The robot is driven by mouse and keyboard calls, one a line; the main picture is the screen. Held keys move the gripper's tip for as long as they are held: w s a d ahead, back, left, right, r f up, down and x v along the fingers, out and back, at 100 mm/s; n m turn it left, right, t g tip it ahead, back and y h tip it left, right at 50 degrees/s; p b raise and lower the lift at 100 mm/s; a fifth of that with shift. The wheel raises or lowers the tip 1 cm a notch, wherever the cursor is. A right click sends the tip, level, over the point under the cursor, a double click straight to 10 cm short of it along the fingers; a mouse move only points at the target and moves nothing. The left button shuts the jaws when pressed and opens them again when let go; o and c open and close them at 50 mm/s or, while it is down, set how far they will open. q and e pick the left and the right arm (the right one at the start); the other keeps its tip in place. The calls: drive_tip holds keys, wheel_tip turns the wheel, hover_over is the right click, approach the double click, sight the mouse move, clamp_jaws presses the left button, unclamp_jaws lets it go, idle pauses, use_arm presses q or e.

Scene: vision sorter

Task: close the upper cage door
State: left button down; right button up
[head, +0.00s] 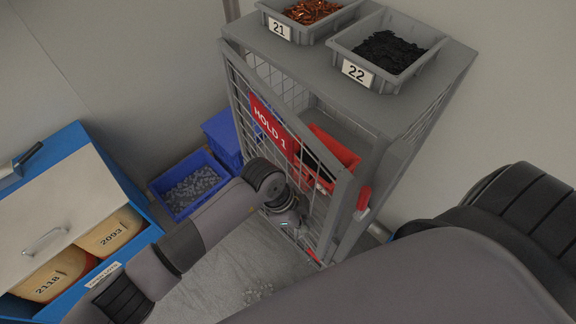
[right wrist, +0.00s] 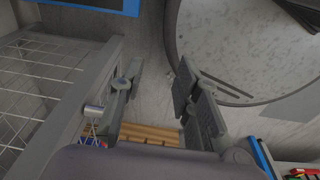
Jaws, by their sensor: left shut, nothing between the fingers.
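The upper cage door (head: 318,165) is a grey wire-mesh panel with a red "HOLD 1" sign (head: 274,126). In the head view it stands ajar, with a gap between its top edge and the cage top; red bins (head: 335,146) show through the gap. A red latch-like part (head: 363,198) is by its right edge. My left gripper (head: 288,222) is shut and empty, at the outer side of the mesh below the sign; I cannot tell if it touches. My right gripper (right wrist: 159,68) is open and empty in the right wrist view, beside grey mesh framing.
On the cage top (head: 320,62) stand grey bins labelled 21 (head: 279,28) and 22 (head: 358,72). A blue bin (head: 162,194) is on the floor left of the cage. A blue cabinet (head: 140,238) with numbered containers is at left. Walls close in behind.

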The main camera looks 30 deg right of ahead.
sight(318, 220)
use_arm(q)
drive_tip(key=d+n, duration=0.1)
drive_tip(key=d, duration=0.2)
drive_tip(key=shift+d, duration=0.4)
drive_tip(key=shift+s+a, duration=0.1)
drive_tip(key=shift+s, duration=0.1)
drive_tip(key=shift+w, duration=0.25)
